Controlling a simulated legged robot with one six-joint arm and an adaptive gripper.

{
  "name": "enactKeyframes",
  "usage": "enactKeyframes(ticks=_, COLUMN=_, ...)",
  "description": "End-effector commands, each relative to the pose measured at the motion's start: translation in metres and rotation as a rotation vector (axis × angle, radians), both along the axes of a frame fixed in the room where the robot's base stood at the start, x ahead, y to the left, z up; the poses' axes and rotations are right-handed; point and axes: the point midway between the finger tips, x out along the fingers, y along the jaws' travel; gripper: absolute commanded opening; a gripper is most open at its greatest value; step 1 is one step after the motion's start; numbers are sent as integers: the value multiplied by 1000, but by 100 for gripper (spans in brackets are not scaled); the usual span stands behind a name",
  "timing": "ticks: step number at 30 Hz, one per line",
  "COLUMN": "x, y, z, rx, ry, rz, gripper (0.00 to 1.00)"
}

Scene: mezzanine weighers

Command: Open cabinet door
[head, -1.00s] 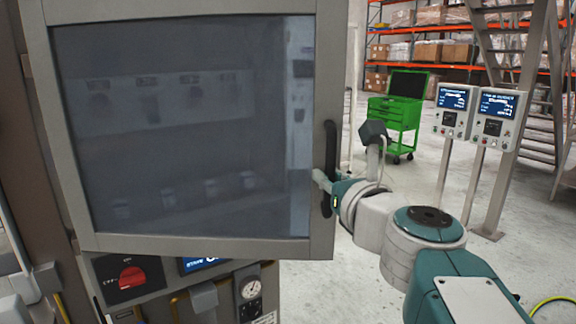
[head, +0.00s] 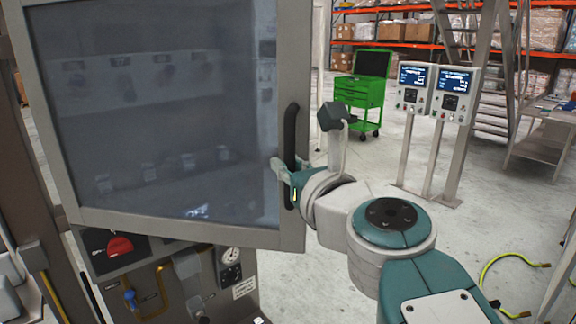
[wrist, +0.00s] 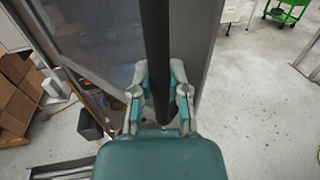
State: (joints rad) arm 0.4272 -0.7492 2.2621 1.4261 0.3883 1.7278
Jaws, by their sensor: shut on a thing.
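The cabinet door (head: 160,110) is a grey frame around a dark glass pane, and it stands swung out from the cabinet body. Its black vertical handle (head: 291,130) is on the right side of the frame. My gripper (head: 285,178) is at the lower part of the handle. In the wrist view my gripper (wrist: 160,95) has one finger on each side of the black handle (wrist: 157,50) and is shut on it. The door's edge hides part of the fingertips in the head view.
Below the door is a panel with a red knob (head: 120,246) and a gauge (head: 231,254). A green tool cart (head: 358,92) and two display stands (head: 452,92) are behind on the right.

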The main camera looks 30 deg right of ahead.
Motion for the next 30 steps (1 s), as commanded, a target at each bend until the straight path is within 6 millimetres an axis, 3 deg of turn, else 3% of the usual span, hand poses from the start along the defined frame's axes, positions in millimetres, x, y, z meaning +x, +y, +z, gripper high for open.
enactKeyframes(ticks=1, x=-1, y=0, z=2, rx=-1, ry=-4, rz=-1, gripper=26)
enactKeyframes(ticks=3, x=-1, y=1, z=2, rx=-1, ry=-4, rz=-2, gripper=57)
enactKeyframes(ticks=17, x=0, y=1, z=4, rx=-3, ry=-2, rz=-1, gripper=57)
enactKeyframes(ticks=23, x=0, y=1, z=28, rx=-5, ry=-4, rz=-2, gripper=57)
enactKeyframes(ticks=30, x=0, y=1, z=69, rx=-5, ry=-5, rz=-1, gripper=57)
